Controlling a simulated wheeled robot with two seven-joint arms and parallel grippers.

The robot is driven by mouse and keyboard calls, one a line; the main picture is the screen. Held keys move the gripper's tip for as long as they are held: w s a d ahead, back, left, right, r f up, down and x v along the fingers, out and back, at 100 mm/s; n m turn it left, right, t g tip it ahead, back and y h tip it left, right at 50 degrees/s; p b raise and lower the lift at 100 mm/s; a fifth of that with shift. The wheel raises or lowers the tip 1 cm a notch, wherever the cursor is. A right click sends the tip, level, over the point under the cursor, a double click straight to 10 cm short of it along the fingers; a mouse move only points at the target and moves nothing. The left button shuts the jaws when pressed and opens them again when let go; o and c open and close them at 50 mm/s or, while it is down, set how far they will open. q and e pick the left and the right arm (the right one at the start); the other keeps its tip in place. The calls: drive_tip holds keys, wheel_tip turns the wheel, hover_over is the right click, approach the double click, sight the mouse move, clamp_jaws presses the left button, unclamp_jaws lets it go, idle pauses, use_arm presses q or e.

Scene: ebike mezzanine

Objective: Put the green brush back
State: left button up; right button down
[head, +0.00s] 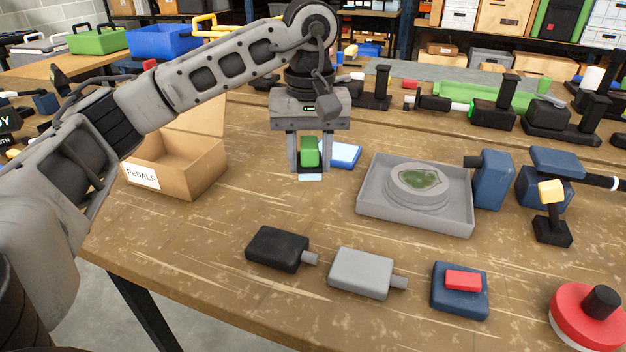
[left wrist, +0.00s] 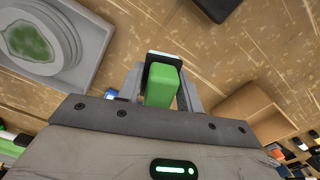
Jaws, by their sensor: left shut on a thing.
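My left gripper (head: 309,160) points down over the workbench and is shut on the green brush (head: 310,151). The brush's green body also shows between the fingers in the left wrist view (left wrist: 161,86), with a pale strip at its far end. The brush appears to be held upright, pale end down; whether it touches the bench I cannot tell. A blue and white block (head: 345,154) lies just to the right of the gripper. My right gripper is not in view.
An open cardboard box marked PEDALS (head: 190,168) stands left of the gripper. A grey tray (head: 456,219) with a round dish and green patch is to the right. Black (head: 277,249), grey (head: 361,273) and blue-red (head: 459,290) blocks lie in front. Blue tools (head: 491,180) stand at right.

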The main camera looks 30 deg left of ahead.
sight(313, 195)
use_arm(q)
drive_tip(key=w+f, duration=0.1)
drive_tip(key=w+a+f, duration=0.1)
drive_tip(key=f, duration=0.1)
drive_tip(key=shift+w+f, duration=0.2)
drive_tip(key=shift+w, duration=0.1)
drive_tip(key=shift+w+a+f, duration=0.1)
drive_tip(key=shift+f, duration=0.8)
drive_tip(key=shift+w+a+f, duration=0.1)
drive_tip(key=shift+f, duration=0.75)
drive_tip(key=shift+f, duration=0.25)
drive_tip(key=o, duration=0.9)
drive_tip(key=shift+r, duration=0.2)
wheel_tip(313, 195, up, 12)
drive_tip(key=shift+d+r+p, duration=0.1)
drive_tip(key=shift+p, duration=0.2)
